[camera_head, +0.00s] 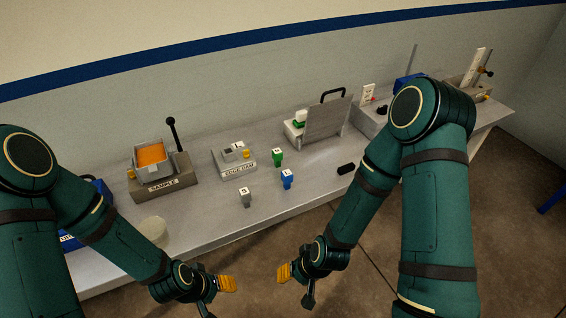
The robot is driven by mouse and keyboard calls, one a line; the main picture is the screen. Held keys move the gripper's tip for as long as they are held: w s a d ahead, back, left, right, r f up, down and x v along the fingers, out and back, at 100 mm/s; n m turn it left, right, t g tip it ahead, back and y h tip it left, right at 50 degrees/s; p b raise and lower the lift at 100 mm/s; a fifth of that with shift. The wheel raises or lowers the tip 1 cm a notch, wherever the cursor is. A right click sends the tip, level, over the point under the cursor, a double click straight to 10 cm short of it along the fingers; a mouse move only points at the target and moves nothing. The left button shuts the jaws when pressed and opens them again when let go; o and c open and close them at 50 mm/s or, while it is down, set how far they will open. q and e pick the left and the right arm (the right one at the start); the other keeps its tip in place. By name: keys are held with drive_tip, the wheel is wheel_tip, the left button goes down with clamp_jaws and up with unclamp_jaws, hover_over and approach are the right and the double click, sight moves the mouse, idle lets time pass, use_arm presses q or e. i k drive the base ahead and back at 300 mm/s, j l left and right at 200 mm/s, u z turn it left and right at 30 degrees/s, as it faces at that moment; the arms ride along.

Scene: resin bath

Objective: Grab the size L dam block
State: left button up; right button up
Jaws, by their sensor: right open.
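Three small dam blocks with white lettered tops stand upright on the grey bench. The grey block (246,199) reads S and is nearest the front. The blue block (287,181) is to its right, and the green block (277,158) is farther back. The letters on the blue and green ones are too small to read surely. My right gripper (296,287) is open and empty, in front of the bench edge and apart from all blocks. My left gripper (217,298) also looks open and empty, in front of the bench.
The EDGE DAM fixture (236,161) stands behind the blocks, left of the green one. The SAMPLE station (162,178) with an orange-filled tray is at the left. A pale round dish (152,228) lies in front of it. A black object (346,169) lies right of the blocks.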

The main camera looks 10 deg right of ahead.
sight(287, 176)
drive_tip(key=j+z, duration=0.1)
drive_tip(key=z, duration=0.75)
drive_tip(key=j+z, duration=0.15)
drive_tip(key=z, duration=0.3)
drive_tip(key=j+z, duration=0.1)
drive_tip(key=z, duration=0.35)
drive_tip(key=i+j, duration=0.2)
drive_tip(key=j, duration=0.2)
